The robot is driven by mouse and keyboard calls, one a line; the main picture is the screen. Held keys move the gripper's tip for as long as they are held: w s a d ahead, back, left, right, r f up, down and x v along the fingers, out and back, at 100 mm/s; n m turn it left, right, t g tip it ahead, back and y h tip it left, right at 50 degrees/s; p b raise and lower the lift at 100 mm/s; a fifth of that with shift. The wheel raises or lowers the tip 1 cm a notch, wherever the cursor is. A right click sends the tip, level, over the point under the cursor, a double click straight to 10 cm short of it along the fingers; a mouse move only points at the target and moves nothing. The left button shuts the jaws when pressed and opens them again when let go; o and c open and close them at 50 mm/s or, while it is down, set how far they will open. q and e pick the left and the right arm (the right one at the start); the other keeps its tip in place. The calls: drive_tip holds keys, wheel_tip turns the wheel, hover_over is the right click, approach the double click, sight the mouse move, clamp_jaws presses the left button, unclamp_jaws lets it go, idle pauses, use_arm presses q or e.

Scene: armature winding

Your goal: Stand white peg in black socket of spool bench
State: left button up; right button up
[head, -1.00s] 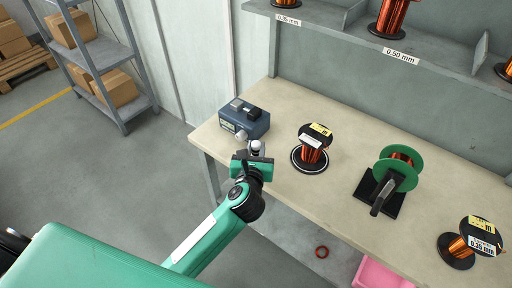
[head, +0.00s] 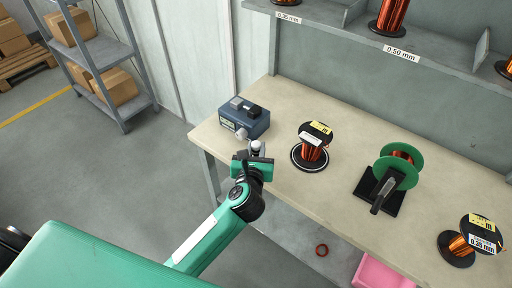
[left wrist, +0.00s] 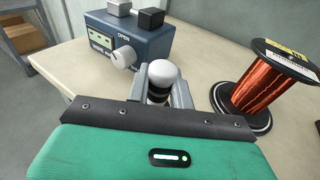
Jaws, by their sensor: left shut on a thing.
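My left gripper (head: 257,153) is above the near left part of the bench (head: 222,138), in front of the blue box. It is shut on the white peg (head: 256,145), whose rounded white top stands up between the fingers. In the left wrist view the white peg (left wrist: 163,71) looks about upright, with dark bands below its top. Its lower end is hidden by the gripper. I cannot make out the black socket for certain; it may be hidden behind the gripper. My right gripper is not in view.
A blue box (head: 256,125) with a pale knob stands close behind the gripper. A copper wire spool (head: 312,155) stands just right. Farther right are a green spool on a black stand (head: 397,172) and another copper spool (head: 460,246). Bench surface between them is clear.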

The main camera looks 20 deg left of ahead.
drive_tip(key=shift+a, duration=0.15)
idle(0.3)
use_arm(q)
drive_tip(key=shift+f+b, duration=0.35)
drive_tip(key=shift+f, duration=0.3)
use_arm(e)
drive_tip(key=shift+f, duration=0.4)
use_arm(q)
drive_tip(key=shift+s+a+f+b, duration=0.1)
drive_tip(key=shift+a+f+b, duration=0.05)
drive_tip(key=shift+f+b, duration=0.3)
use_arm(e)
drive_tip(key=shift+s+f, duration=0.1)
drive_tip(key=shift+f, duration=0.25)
use_arm(q)
drive_tip(key=o, duration=1)
drive_tip(key=shift+a, duration=0.1)
drive_tip(key=shift+s+f, duration=0.1)
